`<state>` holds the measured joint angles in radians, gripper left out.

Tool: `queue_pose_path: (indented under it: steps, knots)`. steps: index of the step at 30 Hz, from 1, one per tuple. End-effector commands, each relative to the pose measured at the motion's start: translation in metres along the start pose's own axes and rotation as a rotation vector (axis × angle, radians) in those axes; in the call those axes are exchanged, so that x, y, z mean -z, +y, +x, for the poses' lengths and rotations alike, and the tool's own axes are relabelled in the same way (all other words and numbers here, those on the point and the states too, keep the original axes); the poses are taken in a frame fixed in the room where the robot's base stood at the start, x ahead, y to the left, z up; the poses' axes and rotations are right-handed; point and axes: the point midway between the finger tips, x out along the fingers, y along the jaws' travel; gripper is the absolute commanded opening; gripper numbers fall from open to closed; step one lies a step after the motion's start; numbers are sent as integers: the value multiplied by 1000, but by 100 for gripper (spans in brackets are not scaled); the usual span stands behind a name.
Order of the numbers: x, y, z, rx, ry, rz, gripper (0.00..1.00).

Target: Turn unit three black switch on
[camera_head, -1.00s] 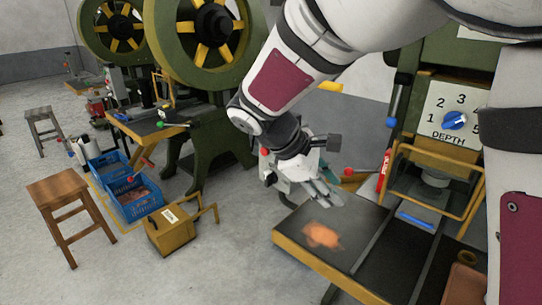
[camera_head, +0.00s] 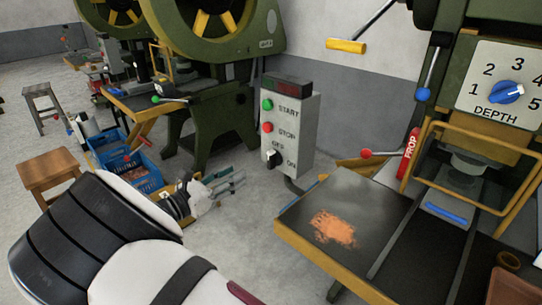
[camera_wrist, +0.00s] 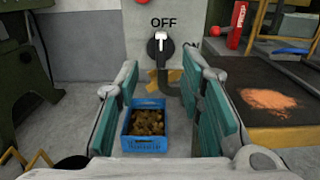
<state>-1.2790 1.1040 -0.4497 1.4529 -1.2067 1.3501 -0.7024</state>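A grey control box (camera_head: 298,125) stands beside the press, with a green START button (camera_head: 267,105), a red STOP button (camera_head: 267,127) and a black rotary switch (camera_head: 272,159) between OFF and ON labels. In the wrist view the black switch (camera_wrist: 160,45) sits ahead, its white mark pointing up to OFF. My gripper (camera_head: 238,180) is left of the box and below switch height in the head view. In the wrist view it is open and empty (camera_wrist: 160,78), its teal-padded fingers on either side of the switch's line, the switch beyond their tips. No unit number is readable.
The press table (camera_head: 290,235) with orange copper pieces (camera_head: 333,228) is at right, near a red-knobbed lever (camera_head: 366,154). A blue crate (camera_wrist: 143,144) of coppery pieces shows between the fingers. A wooden stool (camera_head: 48,170) stands at left.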

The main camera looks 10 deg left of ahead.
Motion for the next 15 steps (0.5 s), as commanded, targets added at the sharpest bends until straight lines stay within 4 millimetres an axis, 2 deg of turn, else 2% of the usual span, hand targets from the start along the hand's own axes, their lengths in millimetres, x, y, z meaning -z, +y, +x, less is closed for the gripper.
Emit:
queue_pose_path:
  steps: [5,15]
  knots:
    - [0,-1,25,5,-1,1,35]
    - [0,-2,91,5,2,3,35]
